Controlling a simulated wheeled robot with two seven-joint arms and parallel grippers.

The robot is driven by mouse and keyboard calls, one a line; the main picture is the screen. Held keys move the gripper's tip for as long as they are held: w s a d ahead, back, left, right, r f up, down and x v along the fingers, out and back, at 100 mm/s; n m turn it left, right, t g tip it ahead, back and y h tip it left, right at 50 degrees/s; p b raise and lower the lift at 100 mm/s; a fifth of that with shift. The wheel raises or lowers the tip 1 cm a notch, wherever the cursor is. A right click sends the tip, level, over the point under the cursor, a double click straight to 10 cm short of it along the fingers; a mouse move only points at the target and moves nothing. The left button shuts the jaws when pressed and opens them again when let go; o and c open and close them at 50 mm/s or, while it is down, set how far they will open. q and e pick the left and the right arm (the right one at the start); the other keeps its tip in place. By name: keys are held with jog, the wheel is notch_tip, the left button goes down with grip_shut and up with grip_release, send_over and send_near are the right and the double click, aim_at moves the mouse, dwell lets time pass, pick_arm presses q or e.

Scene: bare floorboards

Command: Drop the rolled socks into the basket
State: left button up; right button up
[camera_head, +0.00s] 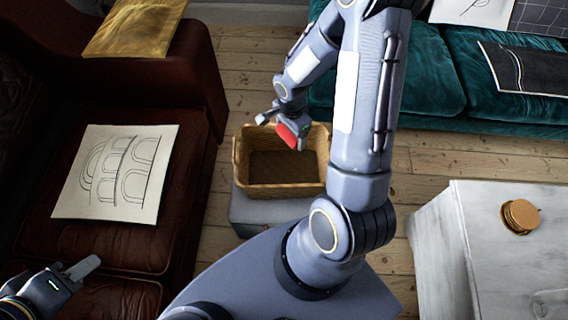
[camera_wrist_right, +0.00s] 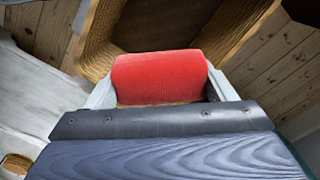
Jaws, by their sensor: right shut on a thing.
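The rolled socks (camera_head: 287,135) are a small red roll held in my right gripper (camera_head: 283,127). In the right wrist view the red roll (camera_wrist_right: 158,77) sits between the two fingers, which are shut on it. The wicker basket (camera_head: 240,160) is tan and rectangular, and its visible inside is empty. The right gripper is over the basket's back part, above the opening; the wrist view shows the basket's wall (camera_wrist_right: 98,45) beyond the roll. My left gripper (camera_head: 72,277) is at the lower left, far from the basket; only its side shows, so its opening is unclear.
The basket stands on a grey stool (camera_head: 250,208). A dark red leather sofa (camera_head: 190,140) with a drawing (camera_head: 115,172) is at left. A teal sofa (camera_head: 440,80) is behind. A white marbled table (camera_head: 490,240) with a brown round object (camera_head: 520,216) stands at right.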

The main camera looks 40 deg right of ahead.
jog(key=o, duration=1)
notch_tip(320, 180, up, 8)
jog(key=shift+f+p, duration=0.1)
jog(key=shift+p, duration=0.65)
